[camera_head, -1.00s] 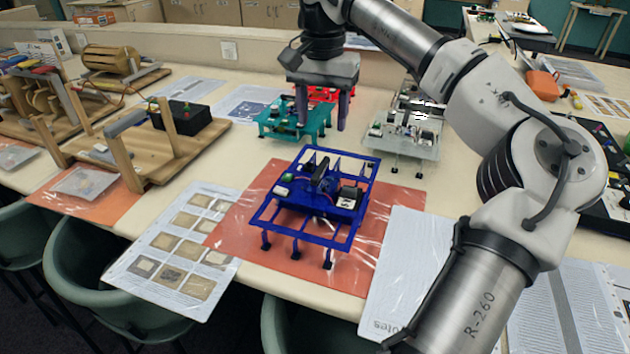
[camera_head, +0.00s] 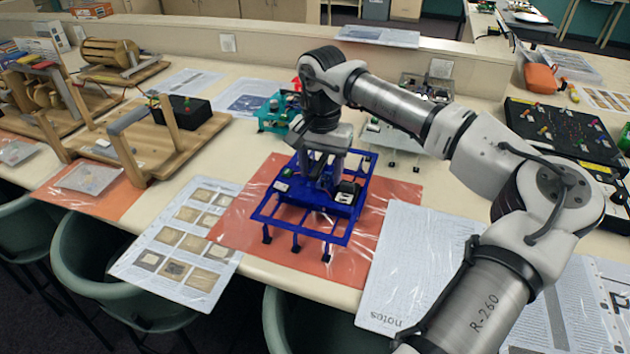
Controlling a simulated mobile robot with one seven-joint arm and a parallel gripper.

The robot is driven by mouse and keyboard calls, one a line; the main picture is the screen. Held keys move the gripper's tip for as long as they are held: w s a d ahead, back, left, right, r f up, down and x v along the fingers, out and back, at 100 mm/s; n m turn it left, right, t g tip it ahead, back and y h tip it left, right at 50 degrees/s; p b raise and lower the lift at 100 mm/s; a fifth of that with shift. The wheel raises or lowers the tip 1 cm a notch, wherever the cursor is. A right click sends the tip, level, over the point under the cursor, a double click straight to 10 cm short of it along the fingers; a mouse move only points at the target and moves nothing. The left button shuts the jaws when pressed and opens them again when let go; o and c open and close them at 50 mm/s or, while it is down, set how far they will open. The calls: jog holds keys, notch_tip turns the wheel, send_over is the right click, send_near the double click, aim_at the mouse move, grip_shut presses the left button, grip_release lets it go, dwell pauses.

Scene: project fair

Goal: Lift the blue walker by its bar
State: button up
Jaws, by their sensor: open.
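The blue walker (camera_head: 308,215) stands on an orange sheet (camera_head: 262,190) near the table's front edge. It has a flat rectangular blue frame on short legs, with dark and white parts mounted on it. My gripper (camera_head: 320,178) is over the far half of the walker, pointing down, with its fingers reaching to the level of the frame's top. The gripper is open. The bar and the fingertips are largely hidden behind the fingers and the walker's parts, so I cannot tell whether the bar lies between them.
A teal walker (camera_head: 272,118) and a grey-white one (camera_head: 400,142) stand close behind; a red one is mostly hidden. Wooden models (camera_head: 150,140) are at left. Printed sheets (camera_head: 180,243) lie on both sides. A black board (camera_head: 565,145) is at right.

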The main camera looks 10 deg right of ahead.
jog(key=c, duration=0.8)
jog(key=shift+r, duration=0.1)
jog(key=shift+c, duration=0.2)
